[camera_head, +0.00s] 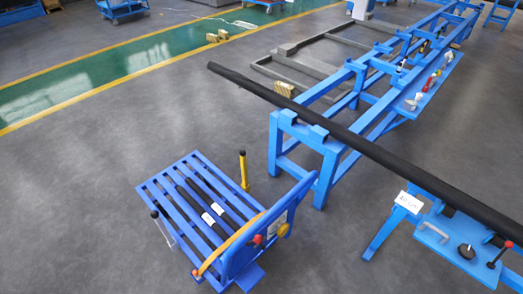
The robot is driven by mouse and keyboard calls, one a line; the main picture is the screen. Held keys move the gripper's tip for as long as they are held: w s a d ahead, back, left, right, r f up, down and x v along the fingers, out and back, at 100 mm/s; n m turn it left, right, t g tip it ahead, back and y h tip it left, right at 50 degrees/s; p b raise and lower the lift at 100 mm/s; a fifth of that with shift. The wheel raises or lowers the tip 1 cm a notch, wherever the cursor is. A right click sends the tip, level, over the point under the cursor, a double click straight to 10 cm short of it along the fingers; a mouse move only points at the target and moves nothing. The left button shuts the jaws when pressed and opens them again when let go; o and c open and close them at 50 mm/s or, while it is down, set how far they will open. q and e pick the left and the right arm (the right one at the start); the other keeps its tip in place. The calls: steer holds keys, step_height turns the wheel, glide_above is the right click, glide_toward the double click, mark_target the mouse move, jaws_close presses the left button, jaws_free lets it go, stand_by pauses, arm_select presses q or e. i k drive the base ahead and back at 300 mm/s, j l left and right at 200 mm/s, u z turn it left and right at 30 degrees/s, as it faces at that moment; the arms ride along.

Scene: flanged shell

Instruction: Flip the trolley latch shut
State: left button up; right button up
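A blue trolley (160,187) with a slatted deck stands on the floor at the lower middle of the head view. An upright yellow post with a black top (243,170) is at its far right side. A thin lever with a black knob (155,214) is at its left edge. A curved yellow bar (232,243) runs along its near end, beside a red knob (257,239) and a yellow knob (284,231). I cannot tell which part is the latch or whether it is open. Neither of my grippers is in view.
Two dark rods with white labels (208,218) lie on the trolley deck. A long blue stand (327,160) carries a long black tube (375,150) to the right. A blue side shelf (455,245) is at lower right. Grey floor (75,210) left of the trolley is clear.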

mark_target(263, 247)
steer(key=l+u, duration=0.35)
steer(key=l, duration=0.2)
steer(key=l+u, duration=0.35)
steer(key=l, duration=0.2)
steer(key=l+u, duration=0.35)
steer(key=l, duration=0.2)
steer(key=k, duration=0.05)
